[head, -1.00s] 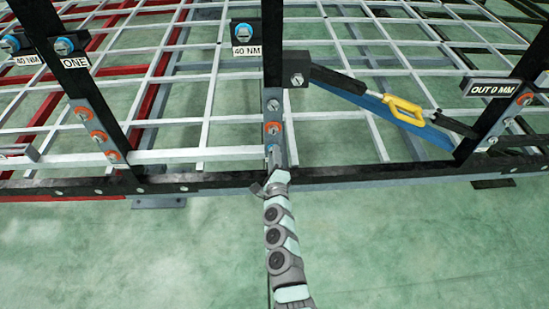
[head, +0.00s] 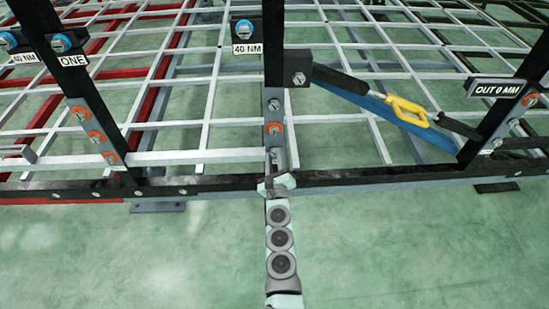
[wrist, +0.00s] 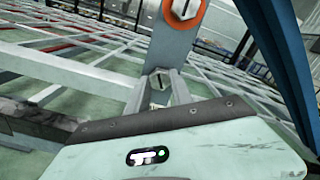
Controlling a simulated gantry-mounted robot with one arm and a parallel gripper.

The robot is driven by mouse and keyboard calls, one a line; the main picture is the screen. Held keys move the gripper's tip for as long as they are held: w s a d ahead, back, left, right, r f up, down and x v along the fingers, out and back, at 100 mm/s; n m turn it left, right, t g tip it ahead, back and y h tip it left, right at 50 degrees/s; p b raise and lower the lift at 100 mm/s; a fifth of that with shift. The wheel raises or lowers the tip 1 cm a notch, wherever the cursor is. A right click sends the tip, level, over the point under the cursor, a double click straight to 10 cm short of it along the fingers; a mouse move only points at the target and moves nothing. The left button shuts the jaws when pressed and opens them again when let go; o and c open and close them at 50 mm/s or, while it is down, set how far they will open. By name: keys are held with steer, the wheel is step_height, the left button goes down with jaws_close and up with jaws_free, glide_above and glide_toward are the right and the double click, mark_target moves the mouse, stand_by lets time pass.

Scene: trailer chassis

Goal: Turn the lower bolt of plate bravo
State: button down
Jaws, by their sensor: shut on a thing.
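A grey plate (head: 273,111) is fixed to the middle black post, with a bolt at its top, an orange-ringed bolt (head: 274,128) below it, and a lower bolt near its foot. No name for the plate is readable. In the wrist view the orange-ringed bolt (wrist: 182,9) is at the top, and the slotted lower bolt (wrist: 159,81) is below it. My gripper (head: 277,158) is at the plate's foot, and in the wrist view my gripper (wrist: 160,90) has its two fingers on either side of the lower bolt, shut on it.
A left post carries another plate (head: 93,130) with orange-ringed bolts. A yellow-handled ratchet strap (head: 407,110) slants at right, beside a blue bar. Clear green floor (head: 420,240) lies in front of the black rail.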

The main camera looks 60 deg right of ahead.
steer(key=shift+d+r, duration=0.1)
steer(key=shift+r, duration=0.1)
steer(key=c, duration=1.6)
jaws_free()
steer(key=o, duration=0.5)
steer(key=shift+f, duration=0.2)
steer(key=p+v, duration=0.2)
steer(key=v, duration=0.9)
steer(key=shift+p, duration=0.3)
